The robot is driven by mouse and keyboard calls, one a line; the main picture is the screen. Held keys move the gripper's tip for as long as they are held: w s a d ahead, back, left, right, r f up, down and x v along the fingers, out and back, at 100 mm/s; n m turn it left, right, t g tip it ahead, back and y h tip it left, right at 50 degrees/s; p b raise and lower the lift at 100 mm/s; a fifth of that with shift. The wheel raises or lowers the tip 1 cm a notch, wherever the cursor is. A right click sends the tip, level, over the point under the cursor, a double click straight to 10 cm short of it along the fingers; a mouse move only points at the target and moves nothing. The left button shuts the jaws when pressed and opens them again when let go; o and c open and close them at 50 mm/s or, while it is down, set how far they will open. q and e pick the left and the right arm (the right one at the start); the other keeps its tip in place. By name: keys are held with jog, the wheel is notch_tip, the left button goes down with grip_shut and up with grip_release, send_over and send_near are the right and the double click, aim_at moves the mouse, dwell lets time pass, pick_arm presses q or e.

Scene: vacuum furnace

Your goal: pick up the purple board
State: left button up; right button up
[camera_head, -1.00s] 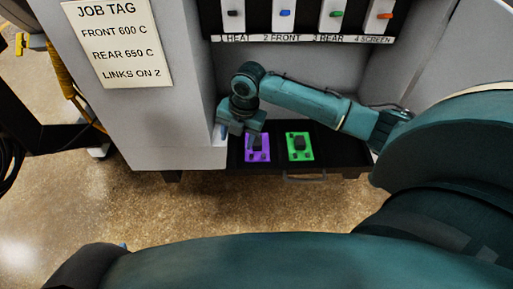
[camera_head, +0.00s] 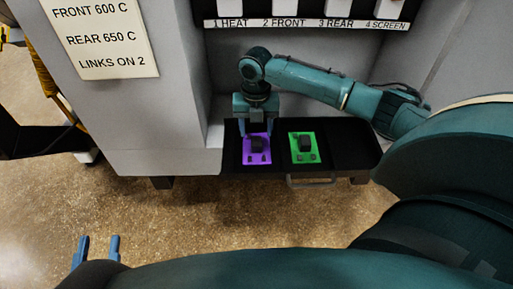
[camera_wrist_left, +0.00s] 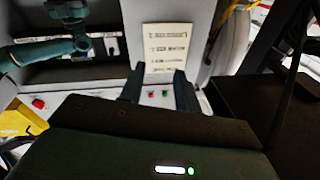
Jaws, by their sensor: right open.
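The purple board (camera_head: 257,157) lies on the left part of a black tray (camera_head: 342,156), with a dark block and small dark parts on it. My right gripper (camera_head: 257,130) points down at the board's far edge, its blue fingers apart on either side. Whether the fingertips touch the board or tray I cannot tell. My left gripper (camera_head: 98,243) is low at the left, over the floor, with its fingers apart and empty. Its dark fingers (camera_wrist_left: 159,88) also show apart in the left wrist view.
A green board (camera_head: 303,147) lies right of the purple one. The tray's right part is bare, and a handle (camera_head: 312,183) is on its front. The grey cabinet (camera_head: 160,100) stands close on the left, with a labelled switch panel (camera_head: 300,22) above.

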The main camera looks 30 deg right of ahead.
aim_at(257, 141)
notch_tip(257, 141, down, 5)
jog(key=shift+s+r+b, duration=0.1)
jog(key=shift+s+b, duration=0.05)
jog(key=shift+b, duration=1)
jog(key=shift+c, duration=0.2)
jog(key=c, duration=1)
